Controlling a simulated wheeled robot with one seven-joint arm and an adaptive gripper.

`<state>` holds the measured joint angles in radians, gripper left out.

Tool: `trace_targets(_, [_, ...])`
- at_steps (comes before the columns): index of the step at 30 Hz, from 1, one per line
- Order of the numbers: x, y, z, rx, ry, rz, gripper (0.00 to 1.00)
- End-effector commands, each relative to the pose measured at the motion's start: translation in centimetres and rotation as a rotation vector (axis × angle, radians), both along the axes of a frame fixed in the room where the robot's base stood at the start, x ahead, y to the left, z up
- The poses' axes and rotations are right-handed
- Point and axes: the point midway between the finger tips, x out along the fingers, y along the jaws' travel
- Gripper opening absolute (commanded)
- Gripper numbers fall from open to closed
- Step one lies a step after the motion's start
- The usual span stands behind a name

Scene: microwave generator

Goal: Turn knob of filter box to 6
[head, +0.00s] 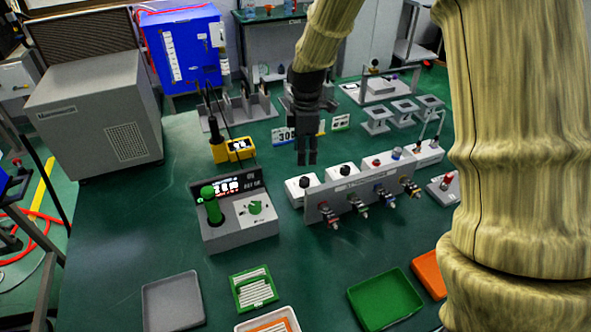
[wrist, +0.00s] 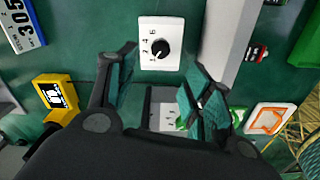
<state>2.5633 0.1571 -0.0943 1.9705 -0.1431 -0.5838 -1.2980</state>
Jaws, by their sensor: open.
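A small white box (wrist: 147,57) with a round black knob (wrist: 160,49) shows at the top middle of the wrist view. Printed numbers, among them 2, 4 and 6, stand beside the knob. The knob's exact setting is too small to read. In the head view, what appears to be the same white box (head: 297,197) stands at the left end of the valve panel. My gripper (head: 307,160) points down above and slightly behind it. In the wrist view my gripper (wrist: 160,85) has its fingers spread, with nothing between them; the box lies beyond the fingertips and apart from them.
A long grey valve panel (head: 343,200) stands close on the right. A grey unit (head: 238,232) with a green knob and green handle is at front left. A yellow meter (head: 240,149) and a number sign (head: 284,136) stand behind. Trays (head: 173,303) lie in front.

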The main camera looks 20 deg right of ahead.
Motion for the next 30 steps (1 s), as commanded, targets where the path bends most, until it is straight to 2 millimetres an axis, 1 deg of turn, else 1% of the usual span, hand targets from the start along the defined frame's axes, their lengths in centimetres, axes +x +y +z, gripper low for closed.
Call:
trace_targets(5, [-0.1, -0.2, -0.9, 0.0, 0.002, -0.001, 0.51])
trace_targets(21, [-0.2, -0.2, -8.1, -0.001, 0.003, -0.002, 0.51])
trace_targets(27, [-0.1, -0.1, -9.9, -0.001, 0.001, 0.0, 0.51])
trace_targets(30, [-0.1, -0.1, -10.3, -0.001, -0.001, 0.0, 0.51])
